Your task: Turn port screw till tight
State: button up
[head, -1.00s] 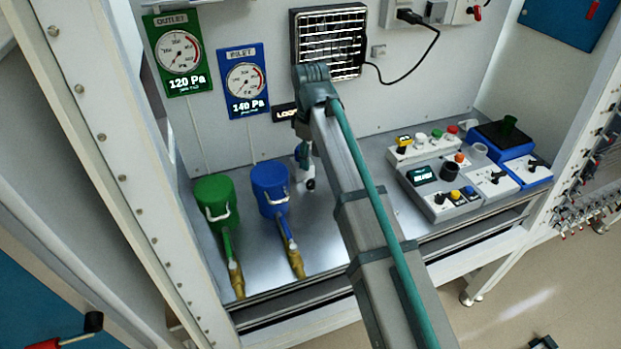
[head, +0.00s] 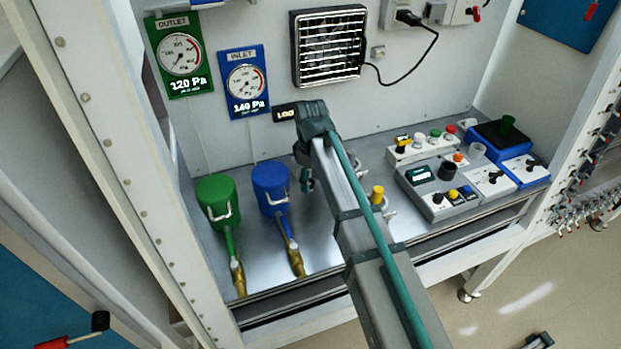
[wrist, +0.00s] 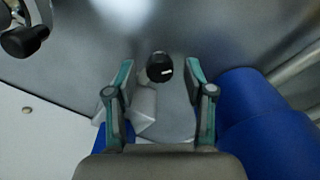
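A round black knob (wrist: 160,68) with a white mark sits on a small pale grey block (wrist: 140,108) in the wrist view. It looks like the port screw, but I cannot be sure. My gripper (wrist: 159,75) is open, with one finger on each side of the knob and a visible gap to both. I cannot tell how far above or below the fingertips the knob lies. In the head view my gripper (head: 307,182) hangs over the bench to the right of the blue canister, and the knob is hidden there.
The blue canister (head: 270,183) and green canister (head: 214,192) stand left of my arm. A yellow-topped fitting (head: 377,194) and control boxes (head: 437,191) stand to its right. Another black knob (wrist: 25,40) shows at the wrist view's upper left. The steel bench (head: 328,235) is bare in front.

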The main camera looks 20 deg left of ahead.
grip_shut()
jog(key=shift+m, duration=0.4)
jog(key=m+p, duration=0.1)
jog(key=m, duration=0.3)
jog(key=shift+m, duration=0.3)
jog(key=m, duration=0.5)
jog(key=shift+w+m+p, duration=0.1)
jog(key=shift+m+p, duration=0.2)
jog(key=shift+o, duration=0.2)
grip_release()
